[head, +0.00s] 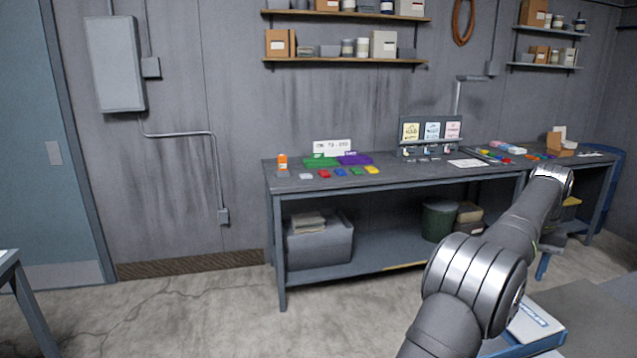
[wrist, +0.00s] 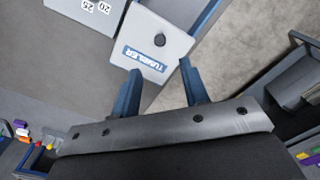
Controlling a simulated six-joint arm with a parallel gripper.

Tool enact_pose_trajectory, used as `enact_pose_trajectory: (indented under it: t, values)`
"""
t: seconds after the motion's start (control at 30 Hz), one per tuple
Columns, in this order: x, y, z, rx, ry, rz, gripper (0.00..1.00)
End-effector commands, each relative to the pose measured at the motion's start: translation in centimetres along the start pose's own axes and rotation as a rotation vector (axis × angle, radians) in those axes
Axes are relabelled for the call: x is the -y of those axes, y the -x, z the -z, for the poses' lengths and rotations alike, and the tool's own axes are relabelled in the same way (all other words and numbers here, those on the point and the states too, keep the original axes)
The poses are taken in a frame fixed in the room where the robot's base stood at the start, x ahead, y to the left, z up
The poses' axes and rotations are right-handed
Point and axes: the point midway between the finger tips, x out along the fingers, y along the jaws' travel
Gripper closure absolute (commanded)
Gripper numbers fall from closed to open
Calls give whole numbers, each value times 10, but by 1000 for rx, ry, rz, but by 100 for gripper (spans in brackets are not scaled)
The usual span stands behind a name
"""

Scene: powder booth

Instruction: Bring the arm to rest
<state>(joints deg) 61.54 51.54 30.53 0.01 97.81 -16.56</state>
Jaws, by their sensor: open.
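My gripper (wrist: 160,67) shows in the wrist view as two blue fingers spread apart, with nothing held between them. Beyond the fingertips lies a pale grey panel labelled "TUMBLER" (wrist: 172,38), with a dark round knob; I cannot tell its distance from the fingers. In the head view my arm rises from the lower right and reaches toward the right end of the bench. Its wrist hangs at the right, where the fingers are small and partly hidden.
A long grey workbench (head: 400,192) stands along the wall, with coloured pieces, trays and cards on top. A grey bin (head: 320,245) and a green bucket (head: 438,222) sit on its lower shelf. The concrete floor (head: 190,310) at left centre is clear.

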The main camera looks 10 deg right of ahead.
Motion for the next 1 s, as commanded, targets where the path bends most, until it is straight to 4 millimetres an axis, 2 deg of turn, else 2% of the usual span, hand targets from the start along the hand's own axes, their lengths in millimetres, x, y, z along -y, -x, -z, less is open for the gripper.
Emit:
enact_pose_trajectory:
  t: [0.1,0.37,0.63,1.0]
  values:
    - [0,20,1,-2,0,-1,59]
    - [0,49,0,-1,0,0,59]
    - [0,11,-1,4,0,1,59]
    - [0,-63,-1,5,0,1,59]
